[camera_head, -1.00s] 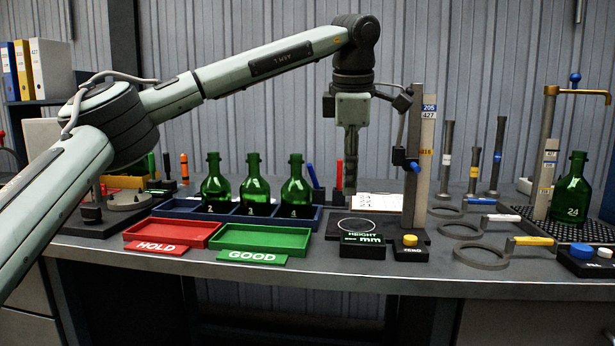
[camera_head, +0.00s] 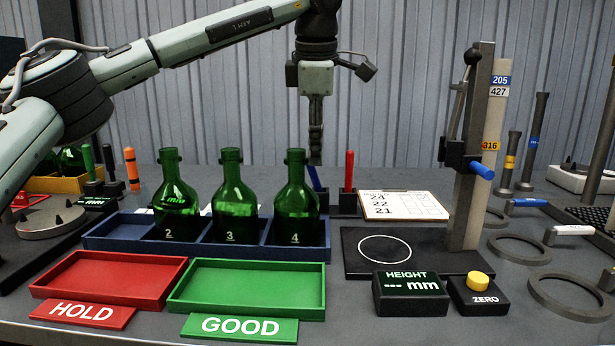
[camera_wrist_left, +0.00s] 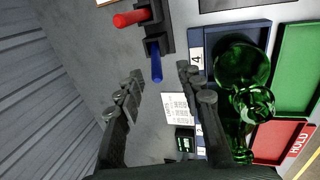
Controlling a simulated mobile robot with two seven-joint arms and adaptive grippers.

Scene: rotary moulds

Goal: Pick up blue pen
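The blue pen (camera_head: 314,179) stands tilted in a black holder (camera_head: 321,203) behind the bottle marked 4, which hides part of it. My left gripper (camera_head: 316,155) points down just above the pen's top in the head view. In the left wrist view the gripper (camera_wrist_left: 160,76) is open, its fingers apart, and the blue pen (camera_wrist_left: 156,66) lies between the lines of the two fingers, near their tips. Nothing shows as held. I cannot tell whether the fingertips reach past the pen's top. My right gripper is in neither view.
A red pen (camera_head: 349,171) stands close to the right in its own holder. Green bottles (camera_head: 296,197) in a blue rack (camera_head: 118,233) stand in front and left. A clipboard (camera_head: 404,205) and the height gauge (camera_head: 468,150) are to the right.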

